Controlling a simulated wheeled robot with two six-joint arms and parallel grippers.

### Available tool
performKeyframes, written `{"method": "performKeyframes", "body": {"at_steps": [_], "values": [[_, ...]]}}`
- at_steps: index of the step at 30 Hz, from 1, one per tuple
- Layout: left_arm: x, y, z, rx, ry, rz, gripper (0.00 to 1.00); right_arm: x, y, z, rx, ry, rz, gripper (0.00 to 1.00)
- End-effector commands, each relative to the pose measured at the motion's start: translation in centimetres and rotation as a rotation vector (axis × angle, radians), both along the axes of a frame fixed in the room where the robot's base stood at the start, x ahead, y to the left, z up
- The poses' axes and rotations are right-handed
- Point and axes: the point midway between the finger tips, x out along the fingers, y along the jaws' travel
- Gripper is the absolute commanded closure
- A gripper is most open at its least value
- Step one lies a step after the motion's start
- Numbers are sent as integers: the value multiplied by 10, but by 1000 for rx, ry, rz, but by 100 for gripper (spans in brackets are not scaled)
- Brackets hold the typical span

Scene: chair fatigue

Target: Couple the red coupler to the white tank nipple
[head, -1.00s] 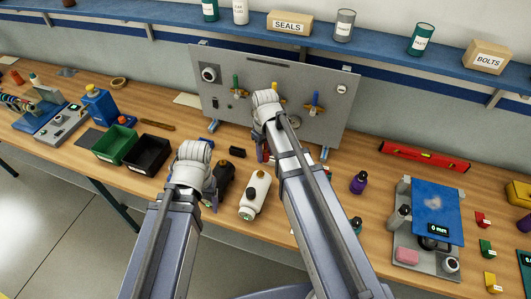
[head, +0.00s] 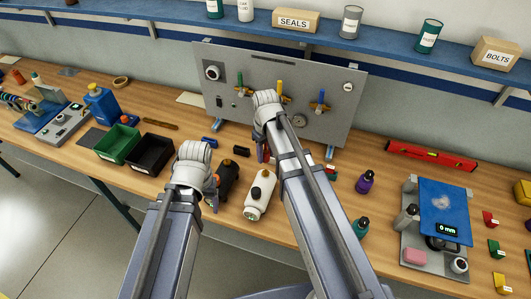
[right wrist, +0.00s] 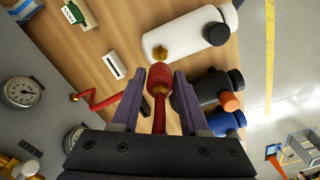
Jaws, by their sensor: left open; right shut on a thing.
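The red coupler (right wrist: 160,78) is between the fingers of my right gripper (right wrist: 158,90), which is shut on it; a red hose runs back from it. The white tank (right wrist: 190,30) lies on the bench beyond the coupler, also in the head view (head: 261,190). Its brass nipple (right wrist: 159,53) appears just ahead of the coupler's end, in line with it in the right wrist view. I cannot tell whether they touch. In the head view my right gripper (head: 264,153) is partly hidden by its arm. My left gripper (head: 213,200) is open, beside the black tank (head: 229,178).
A panel with valves (head: 225,90) stands behind. Green (head: 117,143) and black (head: 150,153) bins are left. A purple bottle (head: 365,182) is right.

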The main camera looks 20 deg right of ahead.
Motion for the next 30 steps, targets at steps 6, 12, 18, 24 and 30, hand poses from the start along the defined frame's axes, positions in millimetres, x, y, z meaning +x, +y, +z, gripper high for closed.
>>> {"method": "performKeyframes", "body": {"at_steps": [6, 12, 18, 24, 30], "values": [[0, 0, -25, 0, -1, -1, 28, 0, 0, -25, 0, 0, 0, 100], [0, 0, -39, 1, -1, -5, 28, 0, 0, -39, 0, 0, 0, 100], [0, 0, -41, 0, -1, -6, 28, 0, 0, -40, 0, 0, 0, 100], [0, 0, -40, 0, -1, -6, 28, 0, 0, -40, 0, 0, 0, 100], [0, 0, -40, 0, -1, -6, 28, 0, 0, -40, 0, 0, 0, 100]]}}
